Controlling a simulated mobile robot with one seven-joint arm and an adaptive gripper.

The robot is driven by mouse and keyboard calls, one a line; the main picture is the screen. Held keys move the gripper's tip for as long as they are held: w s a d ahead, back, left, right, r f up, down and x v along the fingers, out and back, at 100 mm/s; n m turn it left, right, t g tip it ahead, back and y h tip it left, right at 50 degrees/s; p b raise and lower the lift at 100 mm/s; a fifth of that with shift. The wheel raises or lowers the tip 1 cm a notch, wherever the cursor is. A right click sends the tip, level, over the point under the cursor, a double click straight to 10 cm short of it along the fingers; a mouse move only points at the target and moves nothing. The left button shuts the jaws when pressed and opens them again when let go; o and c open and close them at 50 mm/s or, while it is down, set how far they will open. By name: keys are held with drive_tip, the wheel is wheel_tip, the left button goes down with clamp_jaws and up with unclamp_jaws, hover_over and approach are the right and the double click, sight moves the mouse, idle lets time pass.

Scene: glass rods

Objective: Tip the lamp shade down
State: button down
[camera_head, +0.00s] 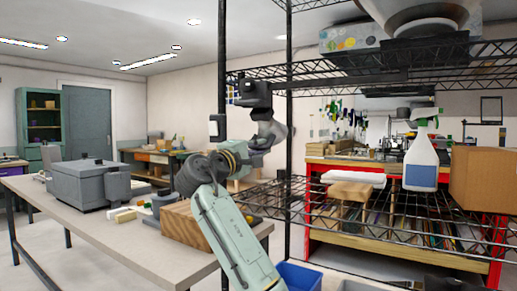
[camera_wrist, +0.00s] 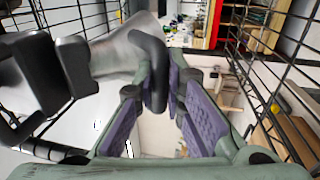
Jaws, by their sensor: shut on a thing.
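The lamp shade (camera_wrist: 115,52) is a grey, shiny, rounded shape in the upper left of the wrist view. A black curved handle (camera_wrist: 150,62) stands at its right side. My gripper (camera_wrist: 164,82) has its purple-padded fingers closed at this handle, with the handle's lower end between the fingertips. In the head view the grey shade (camera_head: 272,130) is small, just beyond my gripper (camera_head: 261,143), below a black lamp body (camera_head: 253,92) by the rack post. The exact contact and the shade's tilt are hard to read.
A black wire rack post (camera_head: 289,100) and lower wire shelf (camera_head: 400,215) stand close on the right. A spray bottle (camera_head: 421,165) and a cardboard box (camera_head: 482,180) are on that shelf. A table (camera_head: 110,235) with a grey case (camera_head: 85,183) lies left.

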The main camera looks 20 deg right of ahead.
idle(0.8)
drive_tip(key=s+a+r+g+y+p, duration=0.1)
drive_tip(key=s+a+r+p, duration=0.2)
drive_tip(key=s+a+r, duration=0.1)
drive_tip(key=shift+a, duration=0.6)
drive_tip(key=shift+r, duration=0.1)
idle(0.6)
drive_tip(key=c, duration=1.7)
unclamp_jaws()
drive_tip(key=shift+f, duration=0.2)
drive_tip(key=shift+o, duration=0.2)
drive_tip(key=v, duration=1.2)
drive_tip(key=shift+d+r, duration=0.1)
